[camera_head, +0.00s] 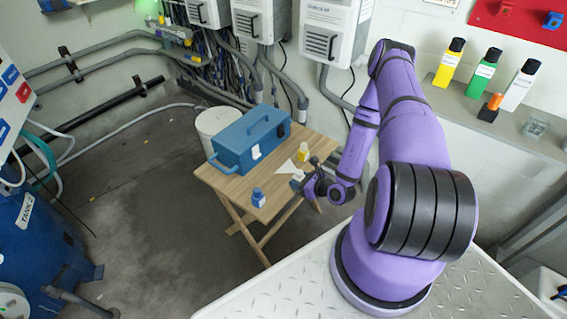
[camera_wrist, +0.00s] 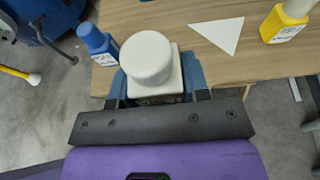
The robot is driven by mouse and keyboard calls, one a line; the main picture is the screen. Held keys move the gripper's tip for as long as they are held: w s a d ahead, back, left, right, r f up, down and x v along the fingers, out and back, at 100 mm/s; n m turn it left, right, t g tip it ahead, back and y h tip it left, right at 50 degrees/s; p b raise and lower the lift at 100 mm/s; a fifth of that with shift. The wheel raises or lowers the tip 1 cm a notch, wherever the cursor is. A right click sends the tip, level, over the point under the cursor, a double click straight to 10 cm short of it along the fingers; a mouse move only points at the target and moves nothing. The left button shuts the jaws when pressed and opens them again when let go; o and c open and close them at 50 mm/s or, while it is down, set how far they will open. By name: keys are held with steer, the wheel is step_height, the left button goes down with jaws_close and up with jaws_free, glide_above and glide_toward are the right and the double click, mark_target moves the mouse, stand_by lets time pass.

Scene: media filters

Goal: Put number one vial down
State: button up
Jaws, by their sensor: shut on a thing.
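My gripper (camera_wrist: 155,85) is shut on a white vial (camera_wrist: 152,62) with a round white cap, seen from above in the wrist view. Any number on it is hidden. In the head view my gripper (camera_head: 307,183) is at the front right edge of the wooden table (camera_head: 232,186), with the white vial (camera_head: 297,175) partly showing. I cannot tell whether the vial touches the tabletop. A blue vial (camera_wrist: 97,42) stands left of it in the wrist view, and a yellow vial (camera_wrist: 284,22) stands at the right. A white triangle (camera_wrist: 219,34) lies flat on the table between the white and yellow vials.
A blue toolbox (camera_head: 245,140) takes up the back of the table. Bare wood lies between the blue vial and the toolbox. Yellow, green and white bottles (camera_head: 484,72) stand on a shelf at the right. A white bucket (camera_head: 214,123) is behind the table.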

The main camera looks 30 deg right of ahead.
steer(key=shift+w+d+f, duration=0.6)
steer(key=shift+w+f, duration=0.2)
steer(key=shift+w, duration=1.35)
steer(key=shift+w+d+f, duration=0.65)
steer(key=shift+w+f, duration=0.15)
steer(key=shift+w, duration=1.3)
steer(key=shift+w+d+f, duration=0.6)
steer(key=shift+w+f, duration=0.2)
steer(key=shift+w, duration=1.35)
steer(key=o, duration=0.8)
steer(key=shift+f, duration=0.1)
steer(key=shift+o, duration=0.2)
